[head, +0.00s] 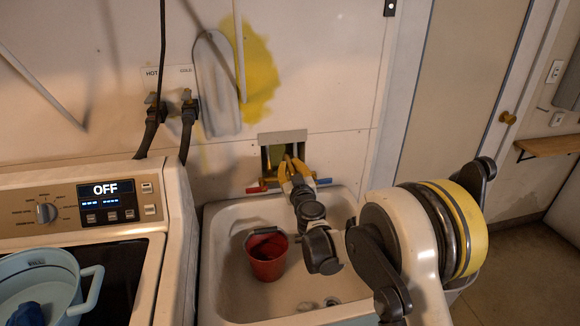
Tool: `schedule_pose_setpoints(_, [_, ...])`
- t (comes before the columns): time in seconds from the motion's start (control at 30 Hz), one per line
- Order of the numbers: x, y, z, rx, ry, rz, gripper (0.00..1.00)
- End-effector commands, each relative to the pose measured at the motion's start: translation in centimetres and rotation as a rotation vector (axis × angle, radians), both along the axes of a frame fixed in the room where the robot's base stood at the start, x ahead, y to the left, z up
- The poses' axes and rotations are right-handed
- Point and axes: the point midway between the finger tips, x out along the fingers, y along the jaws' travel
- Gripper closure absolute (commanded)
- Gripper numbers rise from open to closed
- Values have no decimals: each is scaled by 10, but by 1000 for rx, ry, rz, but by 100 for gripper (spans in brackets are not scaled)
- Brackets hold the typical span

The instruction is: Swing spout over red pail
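The red pail (267,268) stands upright in the left part of the white utility sink (226,225), with its dark handle at the rim. The faucet is at the back wall above the sink, with a red handle (256,189) on the left and a blue handle (324,181) on the right. My gripper (290,161), with yellowish fingers, reaches to the faucet between these handles, in front of a recessed wall box (283,137). The spout is hidden behind or between my fingers and wrist. I cannot tell whether the fingers touch it or how far apart they are.
A washing machine (100,205) borders the sink on the left, with a light blue tub (45,287) on it. Hot and cold hoses (188,115) hang on the wall above. My arm covers the sink's right side. A door (445,110) stands at right.

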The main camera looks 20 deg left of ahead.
Motion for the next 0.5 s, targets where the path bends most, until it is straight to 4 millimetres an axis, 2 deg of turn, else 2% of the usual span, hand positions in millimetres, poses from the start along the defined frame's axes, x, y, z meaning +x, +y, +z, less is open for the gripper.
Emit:
schedule_pose_setpoints(0.27, [-3,4,0,0,1,-42,100])
schedule_pose_setpoints(0.5, [-9,17,0,-1,1,-183,100])
